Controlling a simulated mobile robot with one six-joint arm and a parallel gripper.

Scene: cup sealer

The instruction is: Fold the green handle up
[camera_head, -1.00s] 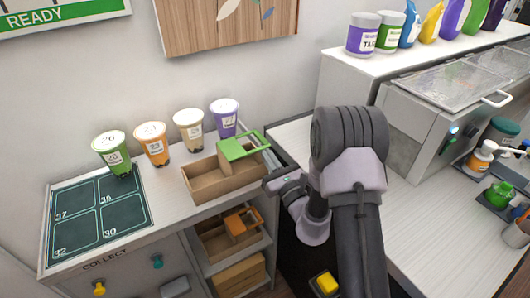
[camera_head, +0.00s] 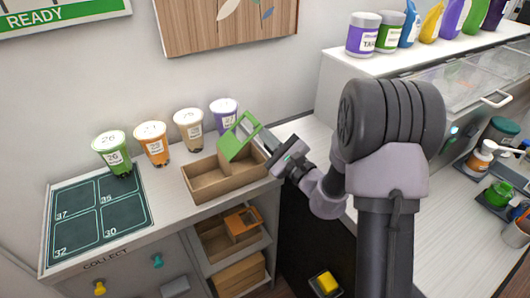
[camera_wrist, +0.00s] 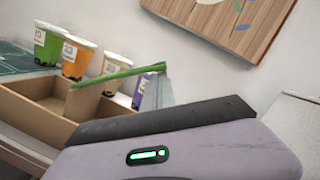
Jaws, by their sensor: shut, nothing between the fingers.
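The green handle (camera_head: 240,135) is on the cardboard carrier (camera_head: 205,190), tilted partway up with its free side raised to the right. In the wrist view the handle (camera_wrist: 115,76) shows nearly edge-on as a slanted green bar above the carrier (camera_wrist: 40,115). My gripper (camera_head: 266,141) is shut and empty, just right of the handle, with its tips close to the handle's right side. I cannot tell whether they touch. In the wrist view my gripper's grey fingers (camera_wrist: 157,92) reach up beside the handle's right end, partly hidden by the gripper body.
Several filled cups, including a green one (camera_head: 113,153) and a purple one (camera_head: 224,115), stand behind the carrier along the wall. A dark numbered mat (camera_head: 98,217) lies to the left. An orange-handled carrier (camera_head: 240,222) sits on the shelf below.

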